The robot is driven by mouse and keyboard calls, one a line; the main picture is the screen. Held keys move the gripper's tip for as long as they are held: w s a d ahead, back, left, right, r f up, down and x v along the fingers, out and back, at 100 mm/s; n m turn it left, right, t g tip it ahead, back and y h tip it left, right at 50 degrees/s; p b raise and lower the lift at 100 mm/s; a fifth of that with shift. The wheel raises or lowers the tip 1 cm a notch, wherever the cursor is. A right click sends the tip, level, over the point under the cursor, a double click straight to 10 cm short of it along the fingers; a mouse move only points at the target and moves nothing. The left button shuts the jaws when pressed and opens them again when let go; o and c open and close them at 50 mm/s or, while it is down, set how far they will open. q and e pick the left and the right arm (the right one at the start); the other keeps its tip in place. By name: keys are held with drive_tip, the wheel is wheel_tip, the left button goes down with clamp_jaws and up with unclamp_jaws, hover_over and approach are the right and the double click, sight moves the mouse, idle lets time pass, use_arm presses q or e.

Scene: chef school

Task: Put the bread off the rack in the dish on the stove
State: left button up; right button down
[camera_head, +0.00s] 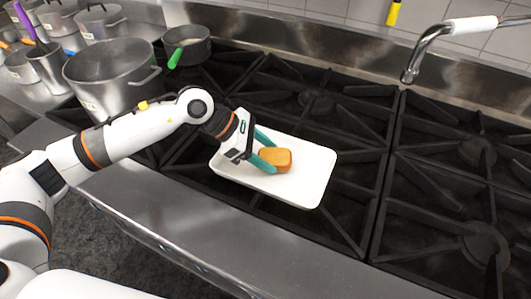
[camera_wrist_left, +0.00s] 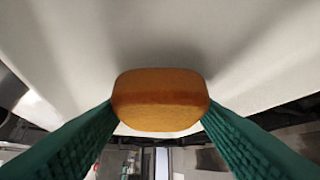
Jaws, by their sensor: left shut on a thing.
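The bread (camera_head: 276,159) is a small golden-brown loaf over the middle of the white dish (camera_head: 312,187). The dish is a shallow rectangular tray on the black stove grates. My left gripper (camera_head: 266,155) has its green fingers on either side of the bread and is shut on it. In the left wrist view the bread (camera_wrist_left: 160,100) sits between the two fingertips, with the white dish (camera_wrist_left: 150,40) filling the view behind it. I cannot tell whether the bread touches the dish floor. The rack is not in view. My right gripper is not in view.
A large steel pot (camera_head: 110,78) stands left of the dish, and a small pan (camera_head: 187,46) with a green handle stands behind. A faucet (camera_head: 430,45) hangs over the back right. The grates (camera_head: 440,150) right of the dish are bare.

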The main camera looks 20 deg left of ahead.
use_arm(q)
drive_tip(key=shift+f, duration=0.55)
drive_tip(key=shift+f, duration=0.2)
drive_tip(key=o, duration=1)
drive_tip(key=shift+c, duration=0.2)
drive_tip(key=shift+r, duration=0.1)
